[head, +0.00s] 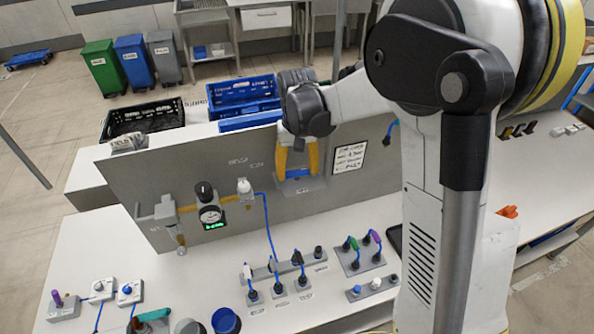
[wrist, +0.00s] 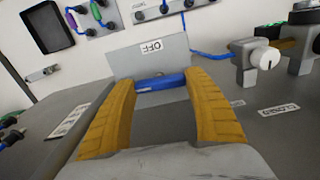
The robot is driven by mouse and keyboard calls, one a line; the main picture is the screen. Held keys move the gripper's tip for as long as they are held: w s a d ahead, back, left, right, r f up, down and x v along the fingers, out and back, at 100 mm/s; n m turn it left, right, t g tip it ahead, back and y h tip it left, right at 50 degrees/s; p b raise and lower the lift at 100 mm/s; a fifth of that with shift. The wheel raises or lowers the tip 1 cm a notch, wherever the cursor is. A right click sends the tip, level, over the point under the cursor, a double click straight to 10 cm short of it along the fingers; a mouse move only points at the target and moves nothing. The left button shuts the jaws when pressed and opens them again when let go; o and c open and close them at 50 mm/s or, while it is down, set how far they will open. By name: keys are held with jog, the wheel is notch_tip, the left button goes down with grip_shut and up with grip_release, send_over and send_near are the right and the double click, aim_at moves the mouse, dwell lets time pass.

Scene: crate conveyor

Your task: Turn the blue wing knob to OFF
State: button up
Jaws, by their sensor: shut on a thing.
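The blue wing knob (wrist: 160,83) shows in the wrist view as a blue bar lying crosswise between my fingertips. My gripper (wrist: 158,92) has its two yellow fingers closed on the bar's ends. A grey plate (wrist: 118,62) stands just past the knob and carries an OFF label (wrist: 151,47). In the head view my gripper (head: 298,172) reaches down in front of the upright grey panel (head: 130,180). Which mark the knob points at cannot be told.
A white knob (wrist: 265,58) on a valve stands right of my gripper in the wrist view. In the head view a gauge (head: 211,215) sits on the panel, left of my gripper. Plugs and sockets (head: 279,285) stand on the bench below. A sign (head: 350,157) is on the right.

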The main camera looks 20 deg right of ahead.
jog(key=m+b, duration=0.1)
jog(key=m, duration=0.3)
jog(key=m+b, duration=0.1)
jog(key=m, duration=0.3)
jog(key=shift+b, duration=0.3)
jog(key=m, duration=0.5)
jog(key=shift+b, duration=0.4)
jog(key=shift+m+b, duration=0.3)
jog(key=shift+m, duration=1.9)
jog(key=o, duration=1.2)
jog(key=shift+r, duration=0.1)
